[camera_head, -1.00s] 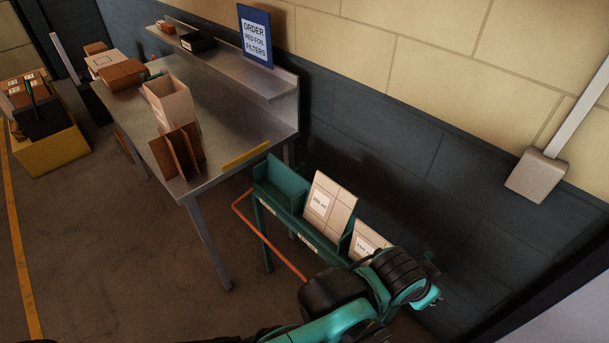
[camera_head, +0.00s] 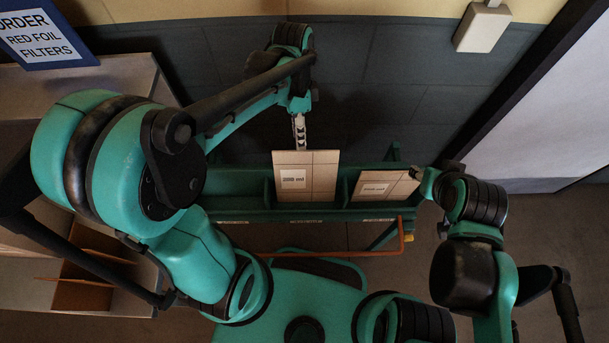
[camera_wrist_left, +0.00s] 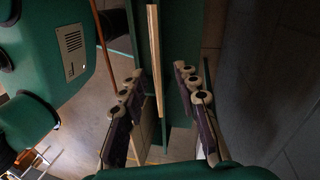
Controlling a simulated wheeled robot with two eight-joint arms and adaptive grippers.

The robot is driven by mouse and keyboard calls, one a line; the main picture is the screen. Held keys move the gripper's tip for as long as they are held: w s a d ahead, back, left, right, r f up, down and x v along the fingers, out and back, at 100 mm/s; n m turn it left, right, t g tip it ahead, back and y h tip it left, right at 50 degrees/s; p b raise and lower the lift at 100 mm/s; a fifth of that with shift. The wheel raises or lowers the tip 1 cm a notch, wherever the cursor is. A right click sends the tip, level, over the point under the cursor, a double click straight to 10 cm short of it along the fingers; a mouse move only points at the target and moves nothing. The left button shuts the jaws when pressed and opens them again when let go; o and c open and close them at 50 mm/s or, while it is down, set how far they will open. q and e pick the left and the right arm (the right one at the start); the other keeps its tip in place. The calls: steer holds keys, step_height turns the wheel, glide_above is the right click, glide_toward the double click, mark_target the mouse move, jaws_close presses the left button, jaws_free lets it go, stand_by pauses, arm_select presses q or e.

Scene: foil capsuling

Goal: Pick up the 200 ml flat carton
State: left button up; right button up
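A flat tan carton (camera_head: 322,176) with a white label stands upright in the green rack; the label seems to read 200 ml. A second flat carton (camera_head: 388,187) stands in the slot to its right, its label too blurred to read. My left gripper (camera_head: 300,146) points down at the top edge of the first carton. In the left wrist view my left gripper (camera_wrist_left: 160,105) is open, with a finger on each side of a thin carton edge (camera_wrist_left: 155,60), and a gap shows on both sides.
The green rack (camera_head: 240,213) has an orange bar (camera_head: 350,253) along its front. A dark wall rises close behind it. Brown dividers (camera_head: 85,280) show at lower left.

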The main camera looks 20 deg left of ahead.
mark_target(306, 162)
arm_select(q)
steer(key=f+b, duration=0.1)
steer(key=f, duration=0.2)
steer(key=s+d+f+m+b, duration=0.1)
steer(key=f, duration=0.1)
steer(key=s+d+f+m+g+b, duration=0.1)
steer(key=f, duration=0.2)
steer(key=shift+d+f, duration=0.15)
steer(key=shift+f, duration=0.2)
jaws_close()
